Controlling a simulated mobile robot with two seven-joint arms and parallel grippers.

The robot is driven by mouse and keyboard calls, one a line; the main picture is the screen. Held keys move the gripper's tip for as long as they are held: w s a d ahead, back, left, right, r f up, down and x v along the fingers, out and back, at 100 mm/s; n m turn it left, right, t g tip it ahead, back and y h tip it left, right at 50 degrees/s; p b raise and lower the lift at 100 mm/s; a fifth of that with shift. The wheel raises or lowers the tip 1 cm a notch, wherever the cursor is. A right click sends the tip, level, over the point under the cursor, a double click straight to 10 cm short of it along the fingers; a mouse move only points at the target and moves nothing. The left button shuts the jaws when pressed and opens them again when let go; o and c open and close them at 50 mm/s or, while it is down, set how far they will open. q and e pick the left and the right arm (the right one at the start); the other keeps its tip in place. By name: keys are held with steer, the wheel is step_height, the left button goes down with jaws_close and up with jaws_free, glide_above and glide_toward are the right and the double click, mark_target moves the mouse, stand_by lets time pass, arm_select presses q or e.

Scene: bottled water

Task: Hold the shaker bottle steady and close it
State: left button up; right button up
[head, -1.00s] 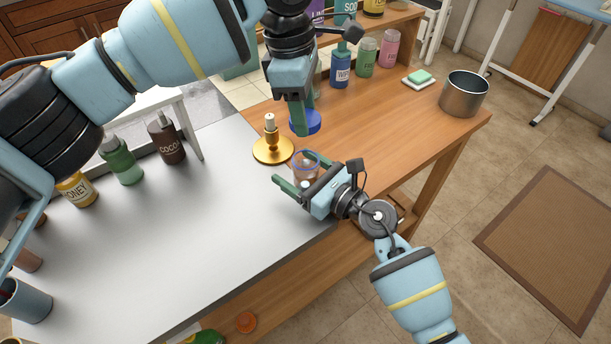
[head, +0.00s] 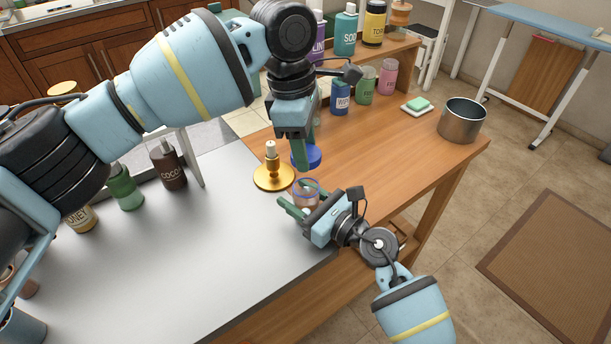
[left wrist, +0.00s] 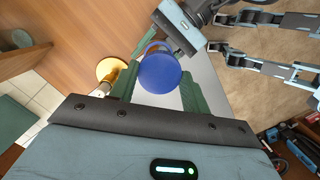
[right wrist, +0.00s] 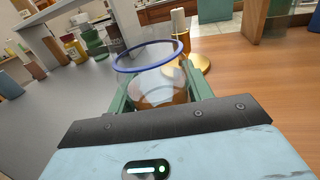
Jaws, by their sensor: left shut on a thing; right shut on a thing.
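The shaker bottle (head: 306,197) is a clear cup with a blue rim and brownish contents, near the seam of the grey and wooden tops. My right gripper (head: 303,198) is shut around its sides; in the right wrist view the open-topped bottle (right wrist: 155,88) sits between the fingers. My left gripper (head: 304,155) points down and is shut on the round blue lid (head: 313,157). It holds the lid above the bottle, slightly beyond it in the head view. The lid (left wrist: 160,73) also shows between the fingers in the left wrist view, hiding most of the bottle.
A gold candle holder (head: 272,177) stands close to the left of the bottle. A metal pot (head: 461,121), a soap dish (head: 416,106) and several coloured bottles stand farther back. A brown cocoa bottle (head: 168,166) is at left. The grey top in front is clear.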

mark_target(306, 200)
arm_select(q)
steer(key=shift+f, duration=1.75)
steer(key=shift+f, duration=0.1)
steer(key=shift+f, duration=0.8)
steer(key=shift+f, duration=0.5)
